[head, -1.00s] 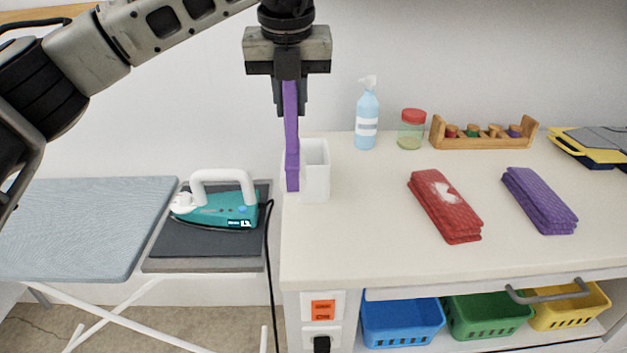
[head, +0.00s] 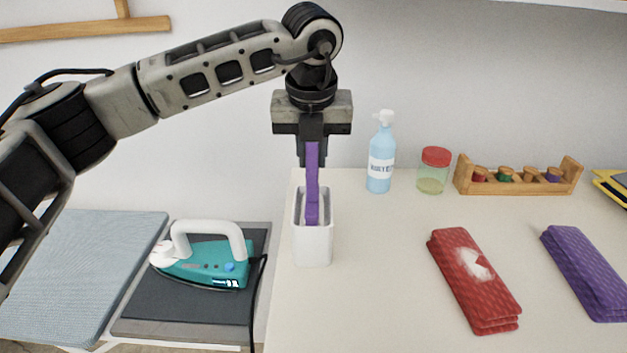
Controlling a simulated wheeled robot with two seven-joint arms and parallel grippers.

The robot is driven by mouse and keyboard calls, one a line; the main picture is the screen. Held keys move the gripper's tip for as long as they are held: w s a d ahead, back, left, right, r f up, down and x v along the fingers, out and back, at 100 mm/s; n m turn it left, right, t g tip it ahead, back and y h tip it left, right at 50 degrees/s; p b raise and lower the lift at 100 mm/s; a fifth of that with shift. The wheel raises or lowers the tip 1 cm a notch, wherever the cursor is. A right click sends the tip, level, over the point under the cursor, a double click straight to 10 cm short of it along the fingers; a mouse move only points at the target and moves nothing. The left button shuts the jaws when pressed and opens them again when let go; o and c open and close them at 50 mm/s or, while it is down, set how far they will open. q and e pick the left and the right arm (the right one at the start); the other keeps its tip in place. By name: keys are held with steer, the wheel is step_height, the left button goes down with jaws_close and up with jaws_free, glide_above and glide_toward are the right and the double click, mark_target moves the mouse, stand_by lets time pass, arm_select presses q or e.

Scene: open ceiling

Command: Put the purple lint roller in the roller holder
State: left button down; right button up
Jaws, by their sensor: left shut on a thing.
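The purple lint roller (head: 312,170) hangs upright from my left gripper (head: 312,155), which is shut on its upper end. The white roller holder (head: 313,243) stands at the left edge of the counter. The roller's lower end is at the holder's open top and shows against its inside. I cannot tell how deep it reaches. My right gripper is not in view.
A blue spray bottle (head: 381,155), a red-lidded jar (head: 434,170) and a wooden spool rack (head: 517,175) stand along the wall. Folded red cloth (head: 472,280) and purple cloth (head: 586,272) lie on the counter (head: 385,290). A teal iron (head: 205,262) rests at left, on a dark pad.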

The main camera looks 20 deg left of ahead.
mark_target(313, 176)
arm_select(q)
steer(key=shift+f+p, duration=0.3)
steer(key=shift+f, duration=1.9)
steer(key=shift+w+f+b, duration=0.1)
steer(key=shift+f+b, duration=0.15)
steer(key=shift+b, duration=0.05)
steer(key=c, duration=1.3)
jaws_free()
steer(key=shift+r, duration=0.1)
steer(key=shift+r, duration=0.15)
steer(key=b+v, duration=0.1)
steer(key=v, duration=1.1)
steer(key=shift+d, duration=0.1)
